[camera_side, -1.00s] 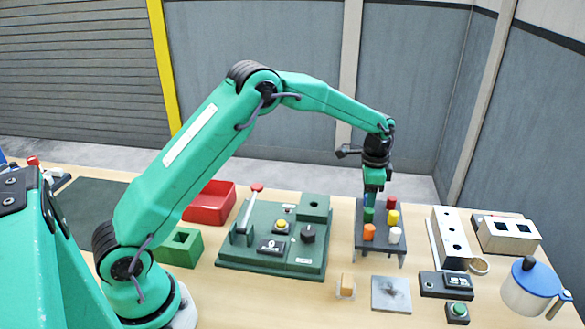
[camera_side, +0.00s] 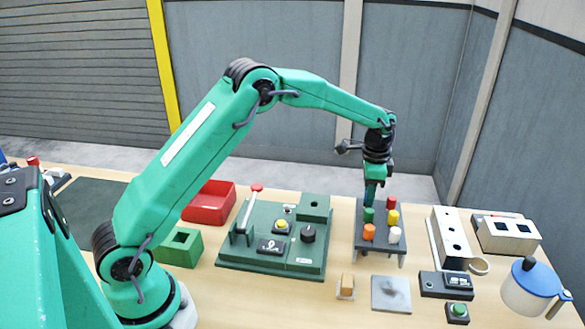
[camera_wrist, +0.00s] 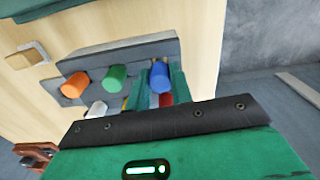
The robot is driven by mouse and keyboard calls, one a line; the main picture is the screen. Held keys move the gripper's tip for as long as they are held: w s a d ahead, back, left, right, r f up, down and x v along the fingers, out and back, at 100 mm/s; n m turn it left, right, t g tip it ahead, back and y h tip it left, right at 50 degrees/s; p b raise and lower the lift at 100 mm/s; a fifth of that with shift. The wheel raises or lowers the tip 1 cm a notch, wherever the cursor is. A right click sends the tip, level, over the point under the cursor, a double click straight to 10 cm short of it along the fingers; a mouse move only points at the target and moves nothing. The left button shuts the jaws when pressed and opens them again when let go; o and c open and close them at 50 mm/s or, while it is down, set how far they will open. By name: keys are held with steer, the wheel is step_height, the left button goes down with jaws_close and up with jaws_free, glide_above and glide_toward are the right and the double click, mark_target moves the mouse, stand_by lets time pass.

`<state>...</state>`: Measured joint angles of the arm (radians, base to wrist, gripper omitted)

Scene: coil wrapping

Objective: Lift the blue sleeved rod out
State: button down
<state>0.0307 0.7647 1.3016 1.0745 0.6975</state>
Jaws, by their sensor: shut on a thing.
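The blue sleeved rod (camera_wrist: 159,76) shows in the wrist view between the two green fingers of my gripper (camera_wrist: 160,88). The fingers are shut on it. In the side view my gripper (camera_side: 370,194) points down at the back left of the dark rack (camera_side: 380,246), and the rod is mostly hidden by the fingers there. I cannot tell whether the rod's lower end is still in its hole. The rack also holds a green rod (camera_side: 368,215), an orange one (camera_side: 369,232), a yellow one (camera_side: 393,217), a white one (camera_side: 395,235) and a red one (camera_side: 391,203).
A green panel (camera_side: 232,257) with a red-tipped lever stands left of the rack. A pale block with holes (camera_side: 449,238) and a blue-lidded jug (camera_side: 530,290) stand to the right. A grey plate (camera_side: 391,295) and a small tan block (camera_side: 346,286) lie in front.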

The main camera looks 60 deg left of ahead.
step_height(320, 180, up, 9)
steer(key=shift+f, duration=0.1)
stand_by(0.3)
